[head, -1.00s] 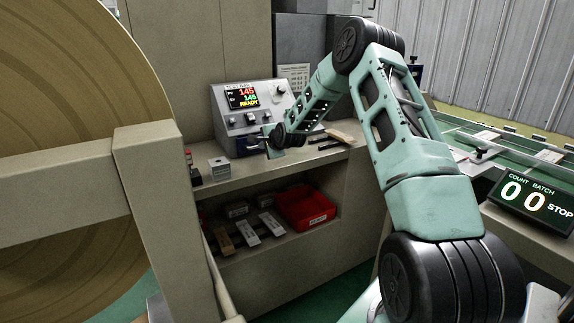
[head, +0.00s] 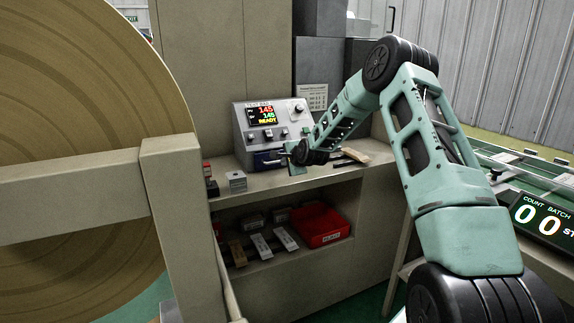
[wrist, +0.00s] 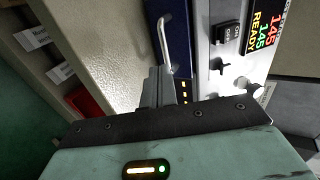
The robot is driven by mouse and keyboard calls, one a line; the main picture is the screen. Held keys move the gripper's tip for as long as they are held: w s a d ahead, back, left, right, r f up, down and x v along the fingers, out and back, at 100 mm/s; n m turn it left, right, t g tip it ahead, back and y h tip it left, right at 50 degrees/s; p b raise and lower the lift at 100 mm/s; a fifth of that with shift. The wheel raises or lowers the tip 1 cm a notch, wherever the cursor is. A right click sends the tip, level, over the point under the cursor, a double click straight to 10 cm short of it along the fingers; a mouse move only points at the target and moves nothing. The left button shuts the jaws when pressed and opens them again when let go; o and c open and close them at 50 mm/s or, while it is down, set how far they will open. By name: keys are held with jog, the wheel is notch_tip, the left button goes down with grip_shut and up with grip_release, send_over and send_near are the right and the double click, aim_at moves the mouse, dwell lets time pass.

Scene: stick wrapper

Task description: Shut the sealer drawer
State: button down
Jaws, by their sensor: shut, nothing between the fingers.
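The sealer (head: 271,128) is a grey box with a lit screen reading READY, standing on the bench top. Its dark blue drawer (head: 267,159) is low on its front, and my gripper partly hides it in the head view. In the wrist view, the blue drawer (wrist: 172,18) carries a silver bar handle (wrist: 165,42). How far it stands out is hard to tell. My gripper (head: 293,160) is at the right end of the drawer. Its fingers (wrist: 156,80) are shut and empty, close beside the handle; contact cannot be told.
A small metal block (head: 236,181) sits on the bench left of the sealer. A wooden-handled tool (head: 352,157) lies to the right. A red bin (head: 320,224) is on the shelf below. A large roll (head: 70,90) and its frame (head: 178,220) block the left side.

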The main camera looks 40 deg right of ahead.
jog(key=v, duration=0.8)
jog(key=shift+s+a+b, duration=0.15)
jog(key=shift+s+b, duration=0.2)
jog(key=shift+b, duration=0.1)
